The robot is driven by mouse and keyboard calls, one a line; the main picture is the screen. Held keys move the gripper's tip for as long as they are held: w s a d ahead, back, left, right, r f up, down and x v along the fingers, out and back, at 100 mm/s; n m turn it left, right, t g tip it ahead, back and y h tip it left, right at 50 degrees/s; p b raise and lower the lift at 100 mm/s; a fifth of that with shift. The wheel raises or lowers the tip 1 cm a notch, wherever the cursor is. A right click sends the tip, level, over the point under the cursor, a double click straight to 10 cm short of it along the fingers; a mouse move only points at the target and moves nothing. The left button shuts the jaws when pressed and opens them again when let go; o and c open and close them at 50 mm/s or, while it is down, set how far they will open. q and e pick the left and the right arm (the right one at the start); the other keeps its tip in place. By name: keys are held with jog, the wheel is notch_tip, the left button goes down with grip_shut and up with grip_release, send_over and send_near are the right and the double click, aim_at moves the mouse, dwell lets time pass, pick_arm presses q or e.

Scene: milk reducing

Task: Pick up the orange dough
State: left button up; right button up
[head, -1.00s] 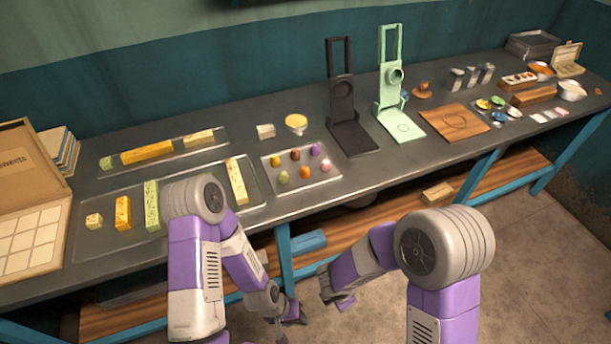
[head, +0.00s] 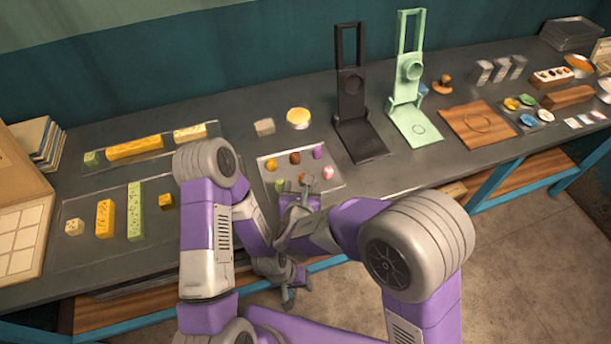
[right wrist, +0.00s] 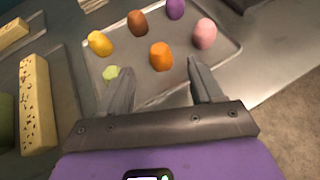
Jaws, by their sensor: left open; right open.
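The orange dough (right wrist: 161,56) is a small rounded lump on the clear tray (right wrist: 225,80). In the right wrist view it lies just beyond and between the fingertips of my open, empty right gripper (right wrist: 162,72). In the head view my right gripper (head: 301,190) is over the front of the tray (head: 333,188) and largely covers the orange dough. My left gripper (head: 289,292) is open and empty, low in front of the table edge, apart from the tray.
Yellow (right wrist: 100,43), brown (right wrist: 137,22), purple (right wrist: 175,8), pink (right wrist: 204,33) and green (right wrist: 111,72) doughs surround the orange one. A black press (head: 358,135) and a mint press (head: 412,120) stand right of the tray. Speckled bars (head: 105,218) lie to the left.

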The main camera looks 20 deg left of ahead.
jog(key=x, duration=0.4)
jog(key=shift+w+f, duration=0.1)
jog(key=shift+w, duration=0.25)
jog(key=c, duration=1.1)
